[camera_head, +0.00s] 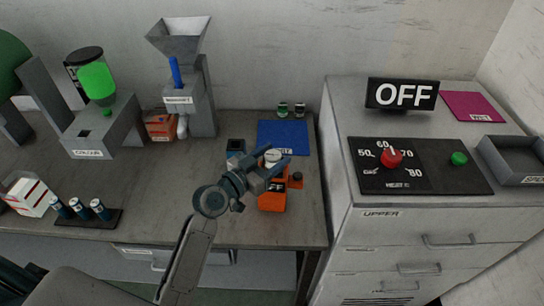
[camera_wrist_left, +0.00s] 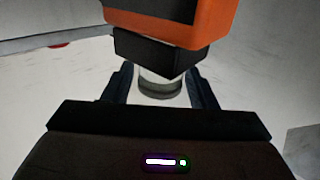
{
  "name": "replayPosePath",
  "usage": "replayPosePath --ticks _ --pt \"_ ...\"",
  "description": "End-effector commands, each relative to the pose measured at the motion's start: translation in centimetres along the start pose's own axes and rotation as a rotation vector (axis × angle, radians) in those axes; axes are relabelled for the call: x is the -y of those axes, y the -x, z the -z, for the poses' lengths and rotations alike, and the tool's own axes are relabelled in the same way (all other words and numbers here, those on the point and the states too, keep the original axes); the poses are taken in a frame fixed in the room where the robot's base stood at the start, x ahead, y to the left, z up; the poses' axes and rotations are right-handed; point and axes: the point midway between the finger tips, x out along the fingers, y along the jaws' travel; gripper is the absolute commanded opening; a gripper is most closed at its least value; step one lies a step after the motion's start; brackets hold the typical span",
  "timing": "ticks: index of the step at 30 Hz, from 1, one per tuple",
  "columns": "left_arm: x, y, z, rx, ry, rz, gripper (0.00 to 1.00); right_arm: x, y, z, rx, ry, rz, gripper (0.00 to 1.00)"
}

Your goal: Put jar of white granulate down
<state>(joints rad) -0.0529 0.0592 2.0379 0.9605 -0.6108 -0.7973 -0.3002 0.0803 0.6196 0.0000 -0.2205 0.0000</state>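The jar of white granulate (camera_head: 272,156) shows as a small white round top between the fingers of my left gripper (camera_head: 266,166) in the head view. In the left wrist view the jar (camera_wrist_left: 160,84) is pale with a grey band, between the two dark fingers of the gripper (camera_wrist_left: 160,88), which look closed around it. Part of the jar is hidden by the fingers and by an orange and black device. This orange device (camera_head: 272,201), labelled OFF, stands on the table just in front of the jar. My right gripper is not in view.
A blue mat (camera_head: 287,133) lies behind the gripper, with two small jars (camera_head: 291,110) at its back. A hopper machine (camera_head: 187,100) and a green-topped colour machine (camera_head: 100,120) stand left. A rack of vials (camera_head: 88,215) is front left. A white cabinet (camera_head: 425,220) stands right.

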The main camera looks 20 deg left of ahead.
Motion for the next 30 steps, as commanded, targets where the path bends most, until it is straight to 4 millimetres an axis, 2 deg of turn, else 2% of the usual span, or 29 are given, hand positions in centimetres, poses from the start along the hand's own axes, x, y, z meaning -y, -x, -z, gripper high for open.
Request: replayPosePath --ticks 9,13,15,22,30 --pt "0.0 0.0 0.1 0.000 0.000 0.000 0.60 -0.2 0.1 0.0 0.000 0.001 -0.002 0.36" --pt "0.0 0.0 0.6 0.001 0.000 0.000 0.60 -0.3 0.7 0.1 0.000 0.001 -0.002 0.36" --pt "0.1 1.2 -0.1 0.004 -0.003 0.000 0.60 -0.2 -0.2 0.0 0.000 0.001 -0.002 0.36" --pt "0.0 6.0 -0.2 0.006 -0.006 -0.002 0.60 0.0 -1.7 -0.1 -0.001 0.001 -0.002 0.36" --pt "0.0 10.2 0.1 0.005 -0.004 0.000 0.60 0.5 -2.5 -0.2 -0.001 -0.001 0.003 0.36"
